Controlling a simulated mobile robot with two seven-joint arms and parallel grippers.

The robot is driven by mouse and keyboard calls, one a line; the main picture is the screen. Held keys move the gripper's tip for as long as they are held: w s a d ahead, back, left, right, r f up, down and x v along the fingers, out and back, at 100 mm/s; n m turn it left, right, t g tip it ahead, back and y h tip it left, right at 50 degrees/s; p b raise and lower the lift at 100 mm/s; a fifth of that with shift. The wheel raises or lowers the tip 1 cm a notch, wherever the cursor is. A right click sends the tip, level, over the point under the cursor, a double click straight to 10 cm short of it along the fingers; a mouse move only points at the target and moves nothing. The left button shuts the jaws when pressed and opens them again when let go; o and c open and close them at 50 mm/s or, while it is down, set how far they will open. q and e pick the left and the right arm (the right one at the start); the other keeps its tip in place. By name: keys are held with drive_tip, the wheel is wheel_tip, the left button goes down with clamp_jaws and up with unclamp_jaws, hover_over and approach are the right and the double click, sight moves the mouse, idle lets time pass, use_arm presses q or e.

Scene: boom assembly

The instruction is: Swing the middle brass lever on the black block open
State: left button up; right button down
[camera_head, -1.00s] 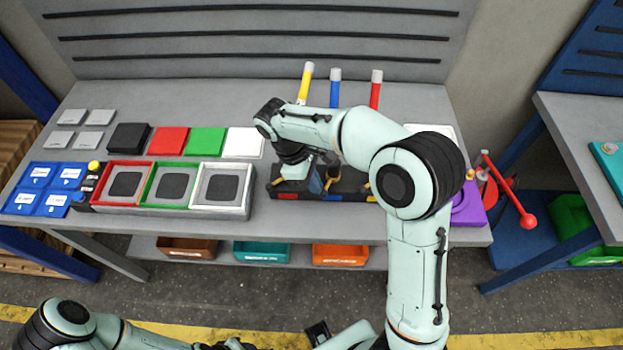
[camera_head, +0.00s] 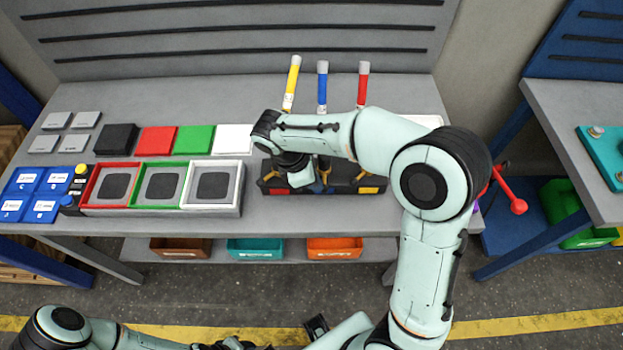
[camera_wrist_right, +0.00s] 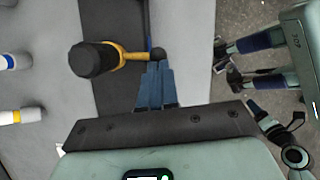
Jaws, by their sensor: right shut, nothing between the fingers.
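The black block (camera_head: 345,186) with colored patches on its front lies at the front of the table in the head view. The middle brass lever (camera_head: 325,177) shows on it, just right of my right gripper (camera_head: 308,184). In the right wrist view this brass lever (camera_wrist_right: 130,54) runs from a large black knob (camera_wrist_right: 93,59) to a small dark end. My shut, empty right gripper (camera_wrist_right: 156,67) has its fingertips at that small end; contact is hard to tell. My left gripper is mostly cut off at the bottom edge.
Yellow (camera_head: 291,82), blue (camera_head: 322,86) and red (camera_head: 363,83) upright handles stand behind the block. A frame tray (camera_head: 214,207) with three bays stands left of it. Flat tiles (camera_head: 157,140) lie behind the tray.

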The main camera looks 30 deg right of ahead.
drive_tip(key=shift+s+d+n+t, duration=0.25)
drive_tip(key=shift+s+d+n, duration=0.1)
drive_tip(key=shift+n, duration=0.35)
drive_tip(key=shift+s+d+n+t, duration=0.25)
drive_tip(key=shift+s+n, duration=0.05)
drive_tip(key=shift+n, duration=0.4)
drive_tip(key=d+n, duration=0.1)
drive_tip(key=s+d+n+t, duration=0.1)
drive_tip(key=n, duration=0.1)
drive_tip(key=shift+s+d, duration=0.15)
drive_tip(key=shift+d, duration=0.15)
idle(0.7)
